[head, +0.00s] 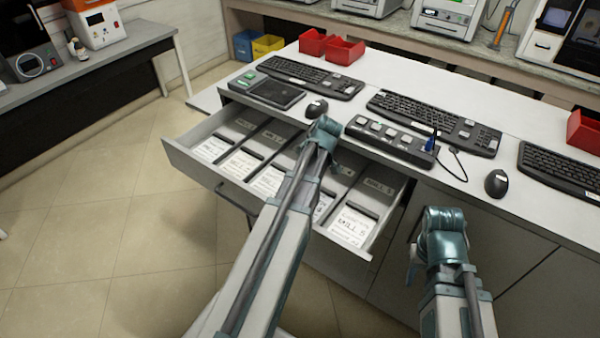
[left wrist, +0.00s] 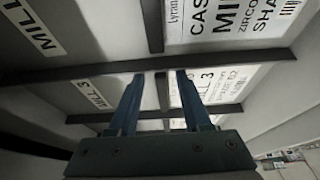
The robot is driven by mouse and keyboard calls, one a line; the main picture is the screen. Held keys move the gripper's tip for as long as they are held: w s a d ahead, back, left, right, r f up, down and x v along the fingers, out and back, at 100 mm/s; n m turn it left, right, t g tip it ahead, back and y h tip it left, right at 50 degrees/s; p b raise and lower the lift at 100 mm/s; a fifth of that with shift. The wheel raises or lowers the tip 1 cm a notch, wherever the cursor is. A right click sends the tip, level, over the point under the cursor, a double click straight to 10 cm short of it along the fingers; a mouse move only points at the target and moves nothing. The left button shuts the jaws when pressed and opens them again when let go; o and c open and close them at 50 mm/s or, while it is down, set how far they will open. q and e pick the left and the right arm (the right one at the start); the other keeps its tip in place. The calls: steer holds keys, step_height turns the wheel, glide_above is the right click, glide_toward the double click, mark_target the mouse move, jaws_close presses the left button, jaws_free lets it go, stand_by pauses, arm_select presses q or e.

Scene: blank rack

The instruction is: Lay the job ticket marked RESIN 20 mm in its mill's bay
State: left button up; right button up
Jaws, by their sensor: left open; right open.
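An open drawer (head: 190,162) is split by dark dividers into several bays marked with mill numbers. White tickets lie in bays, among them one marked MILL 5 (head: 350,225). No ticket can be read as RESIN 20 mm. My left gripper (left wrist: 160,76) is open and empty over the drawer; its fingers are above a divider beside a ticket reading MILL 3 (left wrist: 208,88). A larger ticket with the letters ZIRCO (left wrist: 235,18) lies in the neighbouring bay. My left forearm hides the middle bays in the head view. My right gripper (head: 413,258) is open, right of the drawer, partly hidden.
The white desk (head: 430,78) above the drawer holds keyboards (head: 415,108), mice, a dark tablet (head: 275,93), a button box (head: 390,140) and red bins (head: 330,48). Machines stand on the back bench. Tiled floor (head: 90,230) is clear left of the drawer.

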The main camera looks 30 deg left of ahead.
arm_select(q)
steer(key=shift+r, duration=0.1)
steer(key=shift+d+r+p, duration=0.1)
steer(key=shift+r+p, duration=0.35)
steer(key=shift+p, duration=0.1)
steer(key=p+v, duration=1)
steer(key=v, duration=0.1)
steer(key=s+d+m+h, duration=0.1)
steer(key=s+d+m, duration=0.4)
steer(key=d+m, duration=0.2)
steer(key=s+d+f+m+h, duration=0.1)
steer(key=s+d+m, duration=0.3)
steer(key=d+m, duration=0.3)
steer(key=s+d+m+h, duration=0.1)
steer(key=s+d+m, duration=0.4)
steer(key=d, duration=0.7)
steer(key=shift+s+f+m+g, duration=0.2)
steer(key=shift+s+m+g, duration=0.1)
steer(key=shift+m, duration=0.6)
